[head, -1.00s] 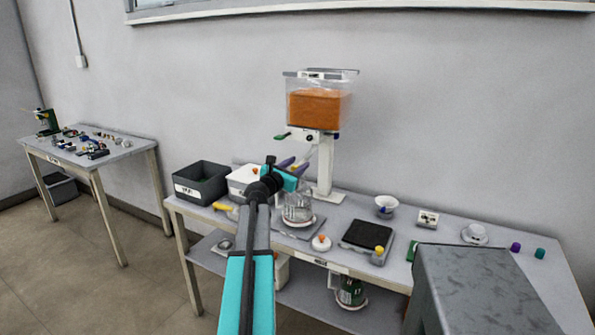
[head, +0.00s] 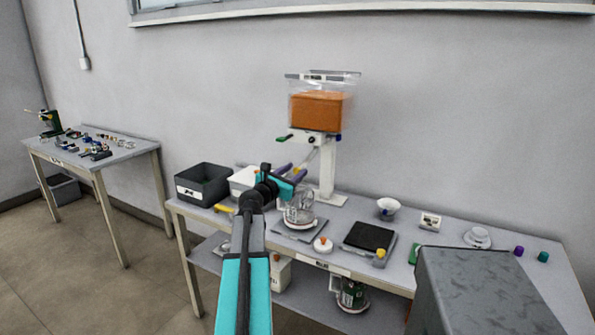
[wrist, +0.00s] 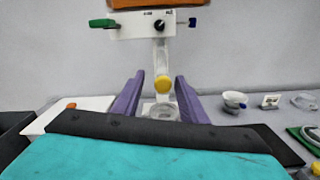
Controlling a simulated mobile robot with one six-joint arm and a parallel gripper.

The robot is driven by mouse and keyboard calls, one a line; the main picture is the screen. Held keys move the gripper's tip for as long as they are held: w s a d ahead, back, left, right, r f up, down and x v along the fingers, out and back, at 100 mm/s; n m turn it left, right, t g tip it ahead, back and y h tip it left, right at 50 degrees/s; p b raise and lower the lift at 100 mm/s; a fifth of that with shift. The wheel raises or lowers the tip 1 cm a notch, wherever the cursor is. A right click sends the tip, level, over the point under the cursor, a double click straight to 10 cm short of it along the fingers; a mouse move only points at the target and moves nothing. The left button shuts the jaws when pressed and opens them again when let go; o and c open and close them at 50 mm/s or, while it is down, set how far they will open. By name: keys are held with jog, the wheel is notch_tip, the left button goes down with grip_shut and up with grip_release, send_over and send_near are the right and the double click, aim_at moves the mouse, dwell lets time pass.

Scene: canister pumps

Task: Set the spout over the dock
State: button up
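A pale spout tube (wrist: 161,54) with a yellow end (wrist: 162,84) hangs from the white dispenser stand (head: 327,170), below the clear hopper of orange material (head: 319,110). My gripper (wrist: 160,76) has two purple fingers, spread apart. The yellow end appears between them in the wrist view, with a gap on each side. My gripper also shows in the head view (head: 297,171). A clear glass jug (head: 299,210) stands on a grey plate (head: 285,232) below the fingers. I cannot tell which part is the dock.
A dark bin (head: 203,185) and a white box (head: 243,180) stand left of the arm. A black-topped scale (head: 368,237), a white bowl (head: 388,206) and a white lid with an orange knob (head: 323,245) lie to the right. A grey block (head: 478,290) fills the front right.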

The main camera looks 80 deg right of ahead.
jog(key=v, duration=0.9)
jog(key=shift+w+a+b, duration=0.15)
jog(key=shift+w+b, duration=0.05)
jog(key=shift+b, duration=0.2)
jog(key=shift+r, duration=0.1)
